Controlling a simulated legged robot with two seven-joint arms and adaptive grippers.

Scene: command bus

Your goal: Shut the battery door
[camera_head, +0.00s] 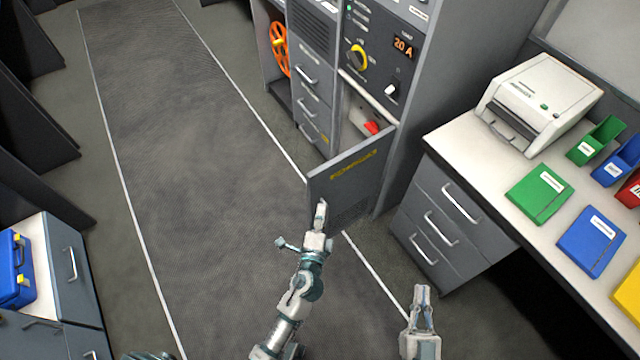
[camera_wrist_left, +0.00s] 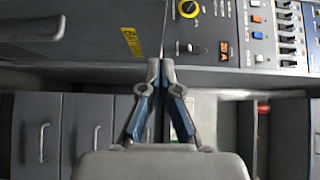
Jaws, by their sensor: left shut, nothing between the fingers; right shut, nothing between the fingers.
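The battery door (camera_head: 345,180) is a grey panel with yellow lettering, and it stands open from the cabinet in the head view. Part of the open compartment shows behind it, with a red item (camera_head: 371,128) inside. My left gripper (camera_head: 321,204) is shut and empty, in front of the door's lower left part; I cannot tell whether it touches. In the left wrist view, the shut fingers (camera_wrist_left: 160,65) are near the yellow lettering (camera_wrist_left: 131,43) on a grey panel. My right gripper (camera_head: 422,290) is shut and empty, low and to the right, apart from the door.
A drawer unit (camera_head: 450,215) and a desk with a printer (camera_head: 540,100) and folders stand right of the door. The aisle floor (camera_head: 200,150) to the left is clear.

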